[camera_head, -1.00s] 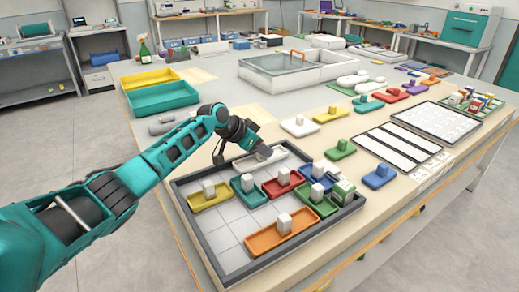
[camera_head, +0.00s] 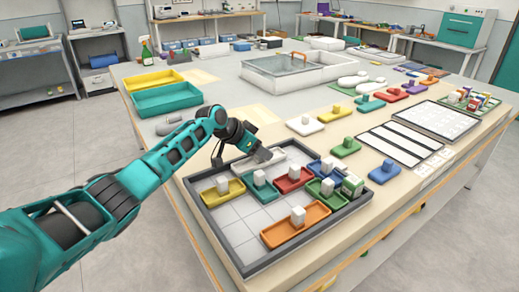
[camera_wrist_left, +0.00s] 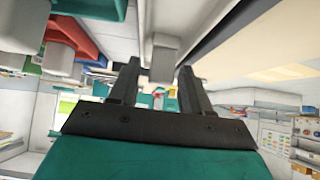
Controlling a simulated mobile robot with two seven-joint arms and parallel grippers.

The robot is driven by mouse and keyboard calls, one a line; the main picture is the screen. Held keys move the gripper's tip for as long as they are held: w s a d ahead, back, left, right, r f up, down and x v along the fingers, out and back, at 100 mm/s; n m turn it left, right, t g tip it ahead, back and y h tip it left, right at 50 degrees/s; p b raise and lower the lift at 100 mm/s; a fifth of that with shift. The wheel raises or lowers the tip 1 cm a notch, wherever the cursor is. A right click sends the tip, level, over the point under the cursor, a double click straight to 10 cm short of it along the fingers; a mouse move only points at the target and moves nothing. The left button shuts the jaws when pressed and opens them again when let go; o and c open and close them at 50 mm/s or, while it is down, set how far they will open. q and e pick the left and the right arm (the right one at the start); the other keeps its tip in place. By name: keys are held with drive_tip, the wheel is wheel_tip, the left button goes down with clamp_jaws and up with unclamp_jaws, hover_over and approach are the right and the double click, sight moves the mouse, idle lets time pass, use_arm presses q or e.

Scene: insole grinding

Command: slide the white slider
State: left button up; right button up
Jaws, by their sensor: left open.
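The white slider (camera_head: 278,154) lies in its slot at the far side of the grey-framed tray (camera_head: 190,196), partly hidden by my left gripper (camera_head: 262,156). The gripper reaches down over it from the left. In the left wrist view, a pale block (camera_wrist_left: 164,58), which looks like the slider's knob, shows between and beyond the fingertips of the left gripper (camera_wrist_left: 158,72). The fingers are apart, with gaps beside the block; I cannot tell whether either touches it. My right gripper is not in view.
The tray also holds yellow (camera_head: 222,194), teal (camera_head: 259,192), red (camera_head: 293,184), blue, green and orange (camera_head: 285,232) pieces with white knobs, close to the gripper. Loose coloured pieces stand to the right. Teal (camera_head: 165,99) and yellow bins stand behind the arm.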

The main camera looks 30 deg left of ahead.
use_arm(q)
drive_tip(key=v, duration=1.3)
drive_tip(key=shift+a+p, duration=0.1)
drive_tip(key=shift+p, duration=0.3)
